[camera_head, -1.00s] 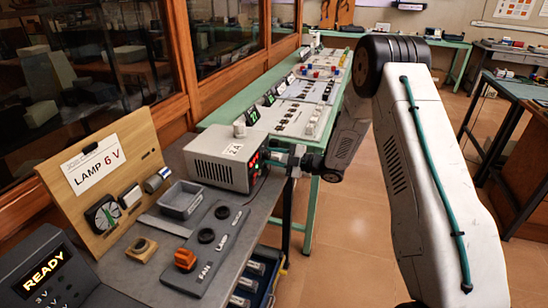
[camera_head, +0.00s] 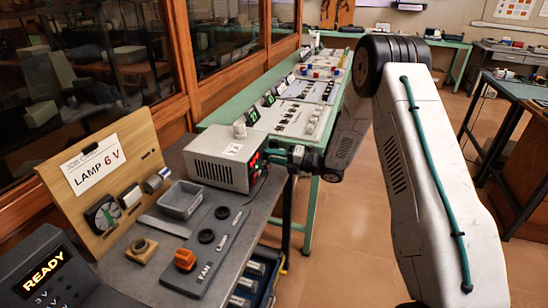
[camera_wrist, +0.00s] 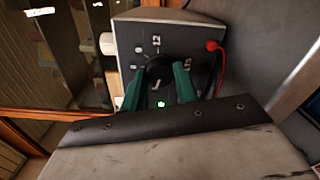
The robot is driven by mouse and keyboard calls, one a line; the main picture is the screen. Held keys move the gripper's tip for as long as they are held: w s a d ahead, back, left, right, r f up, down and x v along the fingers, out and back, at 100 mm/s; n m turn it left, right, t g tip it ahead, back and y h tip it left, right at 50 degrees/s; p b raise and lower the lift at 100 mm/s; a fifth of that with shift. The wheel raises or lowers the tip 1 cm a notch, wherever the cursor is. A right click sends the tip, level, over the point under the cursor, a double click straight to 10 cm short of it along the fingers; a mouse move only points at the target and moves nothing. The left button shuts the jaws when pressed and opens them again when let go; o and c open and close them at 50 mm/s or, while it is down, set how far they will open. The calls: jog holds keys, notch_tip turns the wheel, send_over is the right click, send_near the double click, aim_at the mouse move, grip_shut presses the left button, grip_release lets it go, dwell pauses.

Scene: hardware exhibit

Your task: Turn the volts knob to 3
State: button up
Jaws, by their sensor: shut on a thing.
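The grey power supply box (camera_head: 222,162) stands on the bench, its front panel facing my gripper. The volts knob (camera_wrist: 157,74) is the dark round knob on that panel in the wrist view, with a short pale mark on it and printed numbers around it. The knob's exact setting is hard to read. My gripper (camera_wrist: 160,82) has its green fingers on either side of the knob, shut on it. In the head view my gripper (camera_head: 282,157) reaches the panel from the right and hides the knob. A green light (camera_wrist: 161,104) glows between the fingers.
A red plug (camera_wrist: 213,46) with a cable sits beside the knob. The bench also holds a grey tray (camera_head: 180,199), a switch panel (camera_head: 206,257) with an orange switch, and a wooden board (camera_head: 108,176) with a "LAMP 6 V" card. The READY display (camera_head: 43,272) is lit.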

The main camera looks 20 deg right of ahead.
jog(key=shift+f+n, duration=0.1)
jog(key=shift+n, duration=0.3)
jog(key=o, duration=1)
jog(key=shift+d, duration=0.15)
jog(key=v, duration=0.7)
jog(key=shift+s+d, duration=0.2)
jog(key=shift+s, duration=0.1)
